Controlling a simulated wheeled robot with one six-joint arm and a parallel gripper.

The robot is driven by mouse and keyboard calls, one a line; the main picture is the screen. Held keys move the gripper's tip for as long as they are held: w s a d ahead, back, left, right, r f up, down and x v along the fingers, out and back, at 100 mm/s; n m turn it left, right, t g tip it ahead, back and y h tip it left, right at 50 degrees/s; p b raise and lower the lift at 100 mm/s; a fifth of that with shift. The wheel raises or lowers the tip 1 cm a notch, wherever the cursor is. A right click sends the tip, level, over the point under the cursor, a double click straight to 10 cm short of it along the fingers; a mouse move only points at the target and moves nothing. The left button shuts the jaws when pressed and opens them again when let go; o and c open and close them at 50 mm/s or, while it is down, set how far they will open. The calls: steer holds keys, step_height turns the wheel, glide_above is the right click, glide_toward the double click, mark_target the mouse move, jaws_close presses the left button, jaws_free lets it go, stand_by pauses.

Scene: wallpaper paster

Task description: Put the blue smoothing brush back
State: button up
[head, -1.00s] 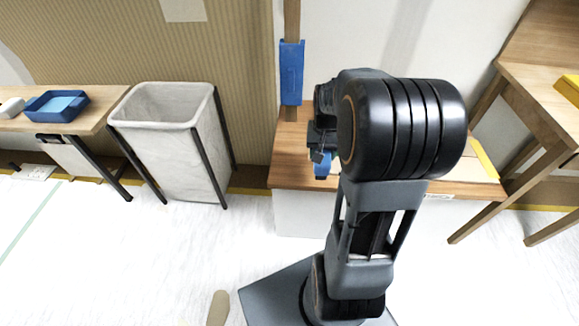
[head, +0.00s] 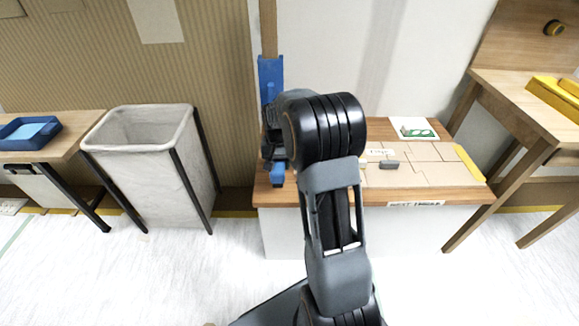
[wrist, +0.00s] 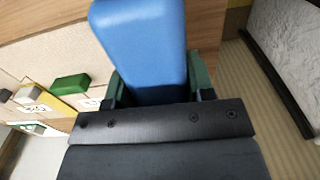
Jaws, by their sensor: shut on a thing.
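My gripper (head: 273,160) is shut on the blue smoothing brush. The brush (head: 277,174) shows only in part in the head view, just below the gripper near the left edge of the wooden table. In the wrist view the brush (wrist: 145,45) is a smooth blue block between the two dark green fingers of the gripper (wrist: 157,90), and its lower part is hidden by the gripper body. A blue holder (head: 271,72) is on the upright wooden strip behind the table, above my gripper. My gripper hides its lower end.
The table (head: 462,192) carries pale panels (head: 410,173), a small grey block (head: 389,165) and a green-and-white card (head: 413,130). A fabric bin (head: 140,190) stands to the left. A blue tray (head: 28,134) sits on the far-left table. Another wooden table (head: 500,95) stands right.

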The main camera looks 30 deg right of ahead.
steer(key=f, duration=0.1)
steer(key=w+f, duration=0.1)
steer(key=f+b, duration=0.1)
steer(key=f, duration=0.1)
steer(key=shift+w+a, duration=0.3)
steer(key=shift+w, duration=0.1)
steer(key=shift+w+f, duration=0.15)
steer(key=shift+f, duration=0.45)
steer(key=o, duration=1)
steer(key=shift+f, duration=0.1)
